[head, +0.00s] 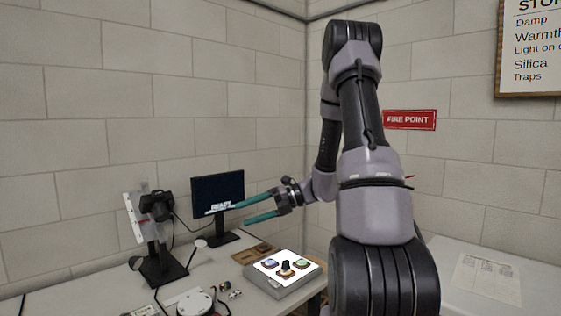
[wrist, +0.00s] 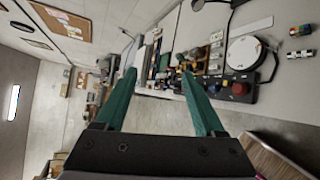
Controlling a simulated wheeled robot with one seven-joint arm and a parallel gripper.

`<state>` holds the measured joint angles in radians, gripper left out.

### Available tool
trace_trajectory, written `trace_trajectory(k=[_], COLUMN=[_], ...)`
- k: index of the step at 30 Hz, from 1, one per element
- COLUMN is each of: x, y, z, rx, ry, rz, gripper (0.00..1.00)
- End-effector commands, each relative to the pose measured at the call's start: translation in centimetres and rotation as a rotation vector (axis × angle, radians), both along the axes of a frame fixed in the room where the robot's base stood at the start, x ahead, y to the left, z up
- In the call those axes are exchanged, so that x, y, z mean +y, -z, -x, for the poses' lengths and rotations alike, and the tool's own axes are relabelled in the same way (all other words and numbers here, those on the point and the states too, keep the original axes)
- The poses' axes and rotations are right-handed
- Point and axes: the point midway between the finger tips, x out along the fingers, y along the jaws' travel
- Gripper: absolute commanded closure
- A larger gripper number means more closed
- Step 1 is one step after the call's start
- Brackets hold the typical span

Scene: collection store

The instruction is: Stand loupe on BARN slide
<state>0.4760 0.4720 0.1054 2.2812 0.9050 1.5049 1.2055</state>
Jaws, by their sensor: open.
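A small black loupe (head: 286,265) stands upright on the front one of the slides on the lit light box (head: 284,287) in the head view. The slide under it (head: 286,274) has a brownish mount. A bluish slide (head: 270,263) lies behind left and a greenish slide (head: 302,264) to the right. Their labels are too small to read, so I cannot tell which is BARN. My gripper (head: 228,216) is open and empty, in the air above and left of the light box. Its teal fingers (wrist: 158,74) also show apart in the wrist view.
A monitor (head: 217,195) and a camera on a stand (head: 157,206) stand at the back left of the bench. A round white device (head: 195,302) and small items lie left of the light box. A brown tray (head: 254,252) lies behind it.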

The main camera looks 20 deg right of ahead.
Motion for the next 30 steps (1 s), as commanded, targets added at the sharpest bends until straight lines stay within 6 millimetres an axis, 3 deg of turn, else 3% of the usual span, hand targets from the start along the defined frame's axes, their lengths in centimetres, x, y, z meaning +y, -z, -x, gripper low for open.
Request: trace_trajectory(k=[1, 6, 15, 22, 30], x=[1.1, 3.1, 2.6, 0.6, -1.0], y=[-1.7, -5.3, -10.7, -15.1, -17.9], z=[1.4, 6.4, 14.0, 17.9, 19.9], rx=[-0.115, -0.517, -1.220, -1.669, -1.874], ry=[-0.097, -0.446, -1.098, -1.597, -1.912], rz=[0.098, 0.418, 0.928, 1.285, 1.502], gripper=[0.29, 0.29, 0.29, 0.29, 0.29])
